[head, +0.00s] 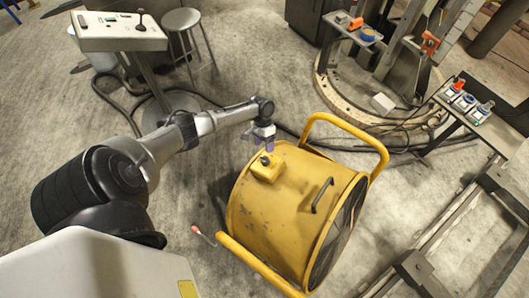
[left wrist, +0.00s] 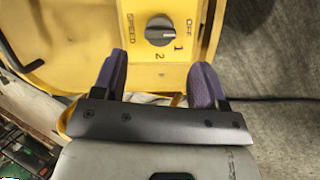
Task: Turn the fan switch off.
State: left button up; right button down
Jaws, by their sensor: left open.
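The yellow drum fan (head: 285,215) stands on the floor in the middle of the head view. Its yellow switch box (head: 266,172) sits on top of the drum. In the left wrist view, the round dark switch knob (left wrist: 159,30) is on a yellow panel marked SPEED, OFF, 1 and 2. Its pale mark points right, near OFF and 1; I cannot tell exactly which. My left gripper (head: 265,146) is just above the switch box. Its purple fingers (left wrist: 158,68) are open and empty, spread to either side below the knob in the picture. My right gripper is out of view.
The fan's yellow tube handle (head: 345,124) rises behind the drum. A control console (head: 118,32) and a grey stool (head: 181,20) stand at the upper left. A small bench (head: 470,118) with several items is at the right. Cables lie across the floor.

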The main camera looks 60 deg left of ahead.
pick_arm(q)
jog(key=v, duration=0.7)
jog(key=shift+a+f, duration=0.1)
dwell(0.5)
